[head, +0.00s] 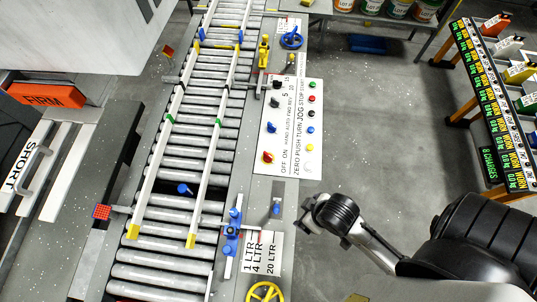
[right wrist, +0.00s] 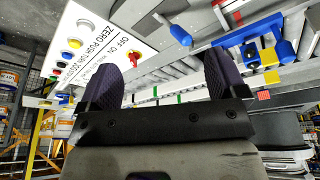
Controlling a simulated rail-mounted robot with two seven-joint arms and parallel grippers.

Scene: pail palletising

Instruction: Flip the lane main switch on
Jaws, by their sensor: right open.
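The lane main switch (head: 268,157) is a red knob on a yellow base, at the near end of the white control panel (head: 290,150), beside the words OFF and ON. Its exact pointing is too small to tell. In the right wrist view the red knob (right wrist: 135,58) shows beyond the fingers, nearer the left one. My right gripper (right wrist: 160,75) is open and empty, with its two dark ribbed fingers wide apart and not visibly touching the knob. In the head view my right arm reaches in from the lower right, but its fingers cannot be made out. My left gripper is not in view.
Other coloured knobs and buttons line the panel. The roller conveyor (head: 150,255) runs along its left. A blue clamp fitting (head: 232,232) and a yellow handwheel (head: 265,292) stand near the panel's near end. A scale rack (head: 485,90) stands right. Floor between is clear.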

